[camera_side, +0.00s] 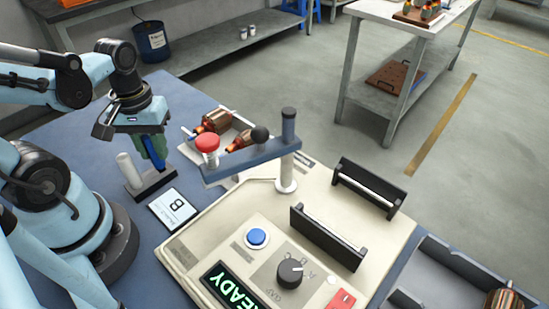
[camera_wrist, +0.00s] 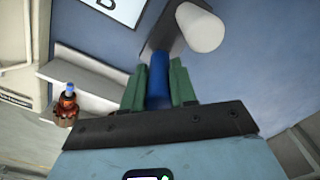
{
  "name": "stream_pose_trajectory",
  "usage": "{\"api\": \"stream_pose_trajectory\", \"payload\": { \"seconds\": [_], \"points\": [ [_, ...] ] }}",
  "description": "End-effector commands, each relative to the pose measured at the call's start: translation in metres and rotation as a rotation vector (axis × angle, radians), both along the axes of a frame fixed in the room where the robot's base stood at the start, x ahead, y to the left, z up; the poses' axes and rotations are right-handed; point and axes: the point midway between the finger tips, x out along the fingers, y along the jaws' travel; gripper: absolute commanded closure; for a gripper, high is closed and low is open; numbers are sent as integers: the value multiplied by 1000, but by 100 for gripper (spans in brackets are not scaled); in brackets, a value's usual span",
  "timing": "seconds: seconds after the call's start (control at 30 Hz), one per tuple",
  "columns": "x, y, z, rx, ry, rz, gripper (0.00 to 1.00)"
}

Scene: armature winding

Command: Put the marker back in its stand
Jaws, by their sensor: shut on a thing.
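My gripper (camera_side: 152,148) is shut on the blue marker (camera_side: 158,151), which is held about upright between green fingers. In the wrist view the blue marker (camera_wrist: 158,84) lies between the fingertips of my gripper (camera_wrist: 157,88), with its far end at the dark stand (camera_wrist: 160,36). The black stand (camera_side: 157,183) is on the blue table, just below my gripper. A white cylinder (camera_side: 128,170) stands upright at its left end; it also shows in the wrist view (camera_wrist: 201,28). I cannot tell whether the marker's lower end is inside the stand or just above it.
A card marked B (camera_side: 173,209) lies beside the stand. A white tray (camera_side: 190,152) with wound armatures is behind. The cream winding machine (camera_side: 200,240), with a red-knobbed lever (camera_side: 207,143), fills the right. A grey bin (camera_side: 440,255) is at far right. Blue table is free at back left.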

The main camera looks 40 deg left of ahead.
Motion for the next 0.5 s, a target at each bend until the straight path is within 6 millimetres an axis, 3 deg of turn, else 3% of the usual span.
{"api": "stream_pose_trajectory", "payload": {
  "seconds": [0.5],
  "points": [
    [0, 0, -7, 0, 0, 0, 100]
  ]
}}
